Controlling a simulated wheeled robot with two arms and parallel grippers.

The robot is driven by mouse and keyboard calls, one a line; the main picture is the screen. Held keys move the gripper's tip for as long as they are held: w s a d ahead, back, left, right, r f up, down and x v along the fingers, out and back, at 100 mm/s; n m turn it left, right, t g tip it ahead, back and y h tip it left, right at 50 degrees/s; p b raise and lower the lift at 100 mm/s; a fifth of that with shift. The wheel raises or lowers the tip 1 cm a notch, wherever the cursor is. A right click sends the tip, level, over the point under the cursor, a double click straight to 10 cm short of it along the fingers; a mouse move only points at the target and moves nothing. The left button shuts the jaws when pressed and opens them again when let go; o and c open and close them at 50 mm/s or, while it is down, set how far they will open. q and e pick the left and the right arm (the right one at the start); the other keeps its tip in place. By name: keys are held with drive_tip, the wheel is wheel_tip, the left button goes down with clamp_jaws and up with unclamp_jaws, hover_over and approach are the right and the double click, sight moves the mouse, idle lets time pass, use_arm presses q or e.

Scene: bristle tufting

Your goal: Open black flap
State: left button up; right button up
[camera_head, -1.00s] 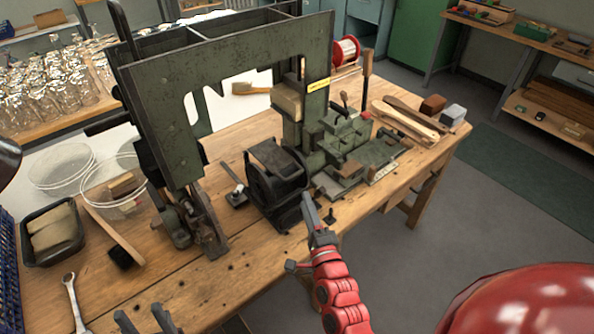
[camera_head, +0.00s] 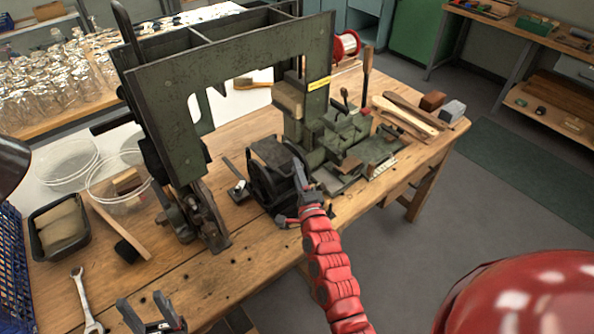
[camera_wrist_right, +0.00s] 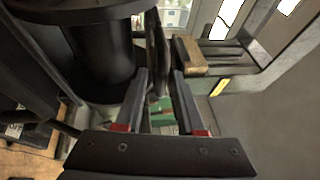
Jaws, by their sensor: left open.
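The black unit (camera_head: 270,180) sits on the bench in front of the green machine frame, with a flat dark panel on top. My right gripper (camera_head: 297,172) is at its right side; in the right wrist view (camera_wrist_right: 160,75) its fingers are apart. A thin dark upright plate (camera_wrist_right: 157,45), which looks like the black flap, shows between and beyond the fingertips; I cannot tell whether they touch it. A black cylindrical part (camera_wrist_right: 100,55) is close to the left finger. My left gripper (camera_head: 147,303) is open and empty near the bench's front edge.
The green machine frame (camera_head: 230,68) arches over the bench. A wrench (camera_head: 84,300), a brush (camera_head: 125,235), a black tray (camera_head: 38,235) and clear tubs (camera_head: 115,185) lie at left. A vise-like fixture (camera_head: 345,135) and wooden strips (camera_head: 405,115) are at right.

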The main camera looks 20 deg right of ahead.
clamp_jaws()
drive_tip(key=shift+r, duration=0.1)
idle(1.1)
